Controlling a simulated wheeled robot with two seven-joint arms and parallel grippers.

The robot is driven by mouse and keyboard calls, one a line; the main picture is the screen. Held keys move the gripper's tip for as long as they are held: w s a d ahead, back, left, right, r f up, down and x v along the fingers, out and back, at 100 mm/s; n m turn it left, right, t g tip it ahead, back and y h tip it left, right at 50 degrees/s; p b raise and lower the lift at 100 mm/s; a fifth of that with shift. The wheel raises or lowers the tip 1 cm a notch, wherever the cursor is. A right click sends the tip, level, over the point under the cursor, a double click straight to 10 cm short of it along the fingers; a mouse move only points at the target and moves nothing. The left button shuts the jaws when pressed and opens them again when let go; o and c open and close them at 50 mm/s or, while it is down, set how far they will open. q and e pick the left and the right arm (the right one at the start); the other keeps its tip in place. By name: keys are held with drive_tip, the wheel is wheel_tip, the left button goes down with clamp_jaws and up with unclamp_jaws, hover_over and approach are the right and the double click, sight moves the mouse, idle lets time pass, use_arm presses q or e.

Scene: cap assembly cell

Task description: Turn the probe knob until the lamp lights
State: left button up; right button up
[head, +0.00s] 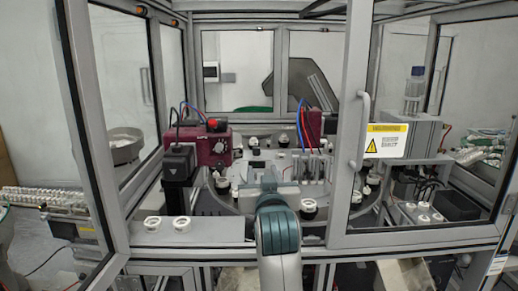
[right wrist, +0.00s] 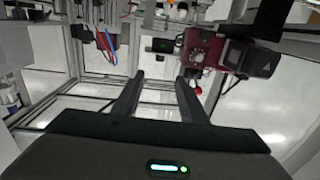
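A maroon probe box (head: 210,148) stands on the left of the cell, with a red knob (head: 212,124) at its top. In the right wrist view the maroon box (right wrist: 204,48) appears inverted, with the red knob (right wrist: 197,89) below it, beyond the right finger. My right gripper (head: 268,178) reaches into the cell from the front, to the right of and lower than the knob. Its two fingers are apart with nothing between them in the wrist view (right wrist: 163,78). I cannot make out clearly which part is the lamp or whether it is lit. My left gripper is out of view.
A round table (head: 230,205) with several fixtures and white-topped caps lies around my right gripper. A black block (head: 179,163) adjoins the maroon box. Two white rings (head: 181,224) rest on the front-left ledge. A framed door (head: 352,120) with a handle stands at right.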

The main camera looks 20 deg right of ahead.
sight(257, 150)
drive_tip(key=p+x, duration=0.6)
drive_tip(key=x, duration=0.9)
drive_tip(key=shift+w+r+p, duration=0.1)
drive_tip(key=shift+w+p, duration=0.1)
drive_tip(key=shift+p, duration=0.1)
drive_tip(key=shift+p+x, duration=0.35)
drive_tip(key=shift+x, duration=0.7)
clamp_jaws()
